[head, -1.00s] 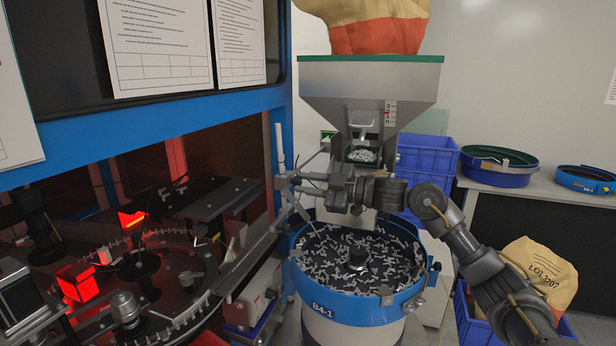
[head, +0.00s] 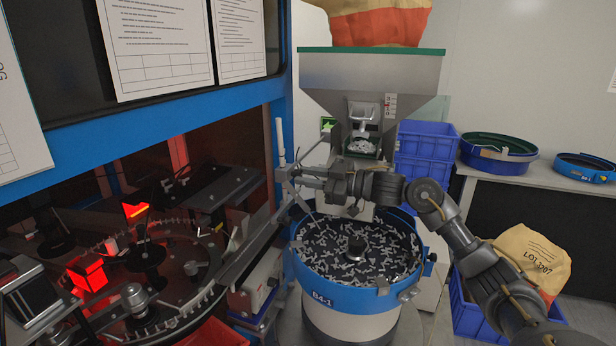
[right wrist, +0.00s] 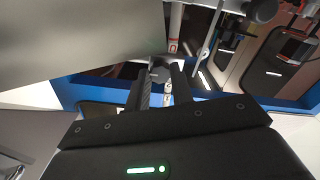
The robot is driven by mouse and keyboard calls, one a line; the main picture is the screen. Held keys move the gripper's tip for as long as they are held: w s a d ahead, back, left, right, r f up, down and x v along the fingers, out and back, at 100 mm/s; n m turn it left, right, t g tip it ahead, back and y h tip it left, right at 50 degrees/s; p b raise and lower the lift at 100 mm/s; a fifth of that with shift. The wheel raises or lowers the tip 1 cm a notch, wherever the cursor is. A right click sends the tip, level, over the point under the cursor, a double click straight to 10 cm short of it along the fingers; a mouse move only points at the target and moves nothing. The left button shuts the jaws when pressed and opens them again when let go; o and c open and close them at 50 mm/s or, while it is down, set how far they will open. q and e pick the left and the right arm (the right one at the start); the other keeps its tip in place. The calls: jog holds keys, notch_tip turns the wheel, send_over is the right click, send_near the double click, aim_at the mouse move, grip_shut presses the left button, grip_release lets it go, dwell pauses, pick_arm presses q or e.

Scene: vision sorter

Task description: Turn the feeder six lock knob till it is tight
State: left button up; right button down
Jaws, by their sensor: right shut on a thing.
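My right gripper (head: 298,176) reaches in from the right, over the back left rim of the round feeder bowl (head: 352,297), which has a blue band marked B4-1. In the right wrist view, its two fingers (right wrist: 160,80) are closed on a dark round knob (right wrist: 160,70), with one finger on each side. In the head view the knob cannot be made out clearly among the thin post and rods at the fingertips. My left gripper is in neither view.
Behind the bowl stands a grey hopper (head: 372,82) with a sack on top. The blue machine frame (head: 165,143) and its red-lit dial are on the left. Blue crates (head: 427,142) stand behind my right arm; a sack (head: 530,255) in a crate is at right.

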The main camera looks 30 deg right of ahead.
jog(key=shift+f, duration=0.1)
jog(key=c, duration=1.2)
grip_release()
jog(key=shift+r, duration=0.25)
jog(key=shift+r, duration=0.3)
jog(key=s+a+r+b, duration=0.6)
jog(key=s+r, duration=0.6)
jog(key=shift+s+a, duration=0.15)
jog(key=shift+s, duration=0.2)
jog(key=shift+r, duration=0.1)
